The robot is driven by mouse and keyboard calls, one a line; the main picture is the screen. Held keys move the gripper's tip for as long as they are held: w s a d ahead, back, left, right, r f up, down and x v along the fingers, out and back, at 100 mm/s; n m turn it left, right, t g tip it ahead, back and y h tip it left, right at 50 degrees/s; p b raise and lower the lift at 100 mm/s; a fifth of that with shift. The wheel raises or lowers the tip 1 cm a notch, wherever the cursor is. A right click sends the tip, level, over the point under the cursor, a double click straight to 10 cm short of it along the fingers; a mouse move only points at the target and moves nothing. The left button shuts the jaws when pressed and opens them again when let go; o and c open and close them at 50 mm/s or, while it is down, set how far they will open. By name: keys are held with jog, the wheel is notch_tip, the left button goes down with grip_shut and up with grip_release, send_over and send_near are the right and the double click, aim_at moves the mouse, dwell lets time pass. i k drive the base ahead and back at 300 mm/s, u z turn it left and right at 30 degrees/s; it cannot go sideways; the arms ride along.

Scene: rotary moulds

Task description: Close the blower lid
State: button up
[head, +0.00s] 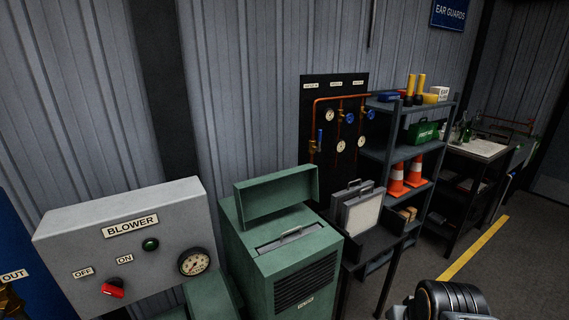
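The blower is a green cabinet (260,264) with a dark louvred front, in the lower middle of the head view. Its green lid (278,196) stands raised at the back of the top, so the blower is open. A slot in the top shows a light grey part with a handle (292,238) in it. My gripper is not in view; only a dark rounded part, which looks like my arm, shows at the bottom right edge, apart from the blower.
A grey panel (70,253) marked BLOWER, with a red knob (113,288), green button and gauge, stands left of the cabinet. Right of it, a dark table holds a framed filter panel (359,213). Shelves with orange cones (397,179) stand behind. Floor at the right is clear.

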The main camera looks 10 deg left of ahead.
aim_at(255, 198)
jog(key=u, duration=0.55)
jog(key=i, duration=1.05)
jog(key=u, duration=0.85)
